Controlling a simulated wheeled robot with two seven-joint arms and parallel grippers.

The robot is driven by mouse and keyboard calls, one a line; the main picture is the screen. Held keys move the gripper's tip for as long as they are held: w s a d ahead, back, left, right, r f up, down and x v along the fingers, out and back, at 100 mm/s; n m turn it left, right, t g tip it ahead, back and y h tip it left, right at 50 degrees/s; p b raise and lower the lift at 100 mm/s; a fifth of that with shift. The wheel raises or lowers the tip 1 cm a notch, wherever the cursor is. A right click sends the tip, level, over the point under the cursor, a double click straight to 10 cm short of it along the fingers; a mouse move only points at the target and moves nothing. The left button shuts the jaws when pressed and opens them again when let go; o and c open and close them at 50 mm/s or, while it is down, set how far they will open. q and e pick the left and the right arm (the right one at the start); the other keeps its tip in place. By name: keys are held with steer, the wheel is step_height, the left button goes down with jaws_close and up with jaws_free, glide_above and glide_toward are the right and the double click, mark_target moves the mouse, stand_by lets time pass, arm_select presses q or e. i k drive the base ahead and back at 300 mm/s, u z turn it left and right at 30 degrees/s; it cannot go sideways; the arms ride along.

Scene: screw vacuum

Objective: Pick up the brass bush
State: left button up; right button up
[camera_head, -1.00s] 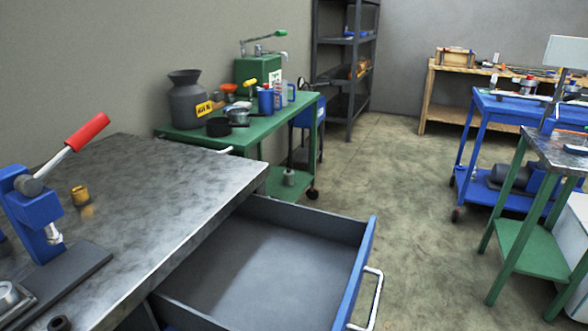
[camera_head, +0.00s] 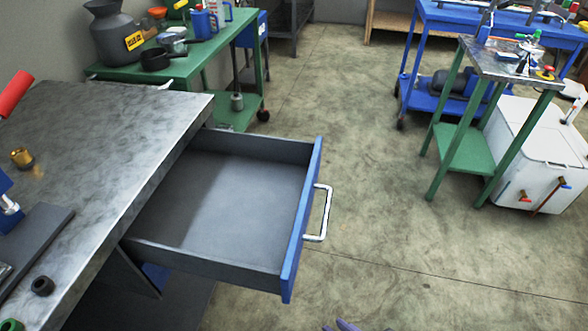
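The brass bush (camera_head: 21,158) is a small golden cylinder standing on the metal-topped workbench (camera_head: 110,130), near the left edge of the head view. It stands close to the red-handled press, and nothing is holding it. Only small purple tips of my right gripper (camera_head: 339,326) show at the bottom edge, over the floor and far from the bush. Too little of it shows to tell its opening. My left gripper is out of view.
A blue-fronted drawer (camera_head: 293,225) stands pulled out from the bench and is empty. A dark ring (camera_head: 43,285) lies on the bench front. A green table (camera_head: 205,68) stands behind, and a white cabinet (camera_head: 540,150) at right. The middle floor is clear.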

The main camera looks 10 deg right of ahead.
mark_target(23, 159)
steer(key=u, duration=0.15)
steer(key=k, duration=0.7)
steer(key=z, duration=0.5)
steer(key=i, duration=0.55)
steer(key=u, duration=1.25)
steer(key=k, duration=0.15)
steer(key=u, duration=0.25)
